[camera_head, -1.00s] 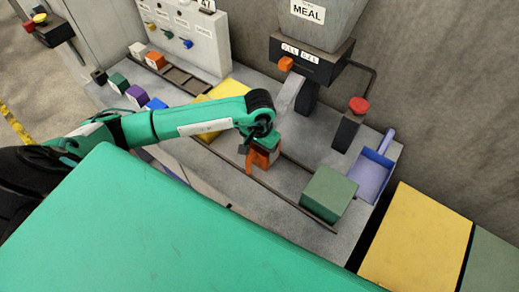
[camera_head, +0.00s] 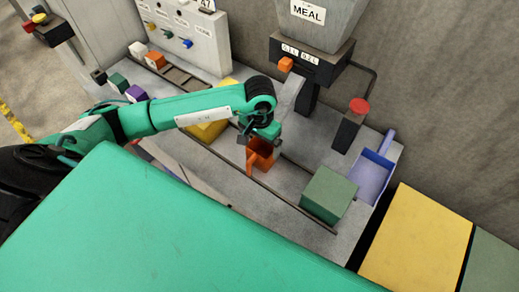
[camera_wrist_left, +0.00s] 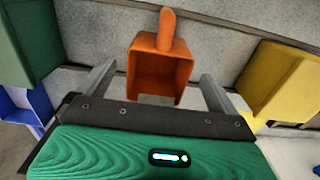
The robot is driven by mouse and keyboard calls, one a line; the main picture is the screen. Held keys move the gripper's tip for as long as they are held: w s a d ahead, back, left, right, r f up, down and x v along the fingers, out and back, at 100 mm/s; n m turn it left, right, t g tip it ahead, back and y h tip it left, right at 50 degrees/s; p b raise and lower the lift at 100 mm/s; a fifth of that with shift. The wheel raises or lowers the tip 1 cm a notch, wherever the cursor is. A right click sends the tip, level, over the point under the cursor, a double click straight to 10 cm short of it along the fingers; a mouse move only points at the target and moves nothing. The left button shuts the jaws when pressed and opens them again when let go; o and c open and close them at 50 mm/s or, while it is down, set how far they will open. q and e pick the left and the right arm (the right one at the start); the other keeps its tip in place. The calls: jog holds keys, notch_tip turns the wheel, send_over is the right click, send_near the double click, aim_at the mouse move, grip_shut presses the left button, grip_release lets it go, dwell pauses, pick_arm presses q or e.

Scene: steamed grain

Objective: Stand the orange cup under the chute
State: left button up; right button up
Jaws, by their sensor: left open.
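The orange cup (camera_head: 262,156) is a square, open-topped box with a handle. It is on the grey counter between two dark rails, below and left of the pale chute (camera_head: 288,94) in the head view. The chute comes down from the MEAL hopper (camera_head: 325,25). My left gripper (camera_head: 257,136) is above the cup's far side and hides part of it. In the left wrist view the cup (camera_wrist_left: 158,72) shows its empty inside, between the spread fingers with gaps on both sides. My right gripper is not in view.
A green block (camera_head: 328,194) and a blue scoop-like tray (camera_head: 371,177) are right of the cup. A red-topped post (camera_head: 351,122) stands behind. A yellow block (camera_head: 207,130) is to the left, partly behind my arm. Small coloured cubes (camera_head: 135,93) line the left counter.

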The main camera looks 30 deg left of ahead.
pick_arm(q)
notch_tip(320, 180, up, 8)
jog(key=b, duration=0.1)
jog(key=shift+r+b, duration=0.15)
jog(key=shift+b, duration=0.15)
dwell(0.4)
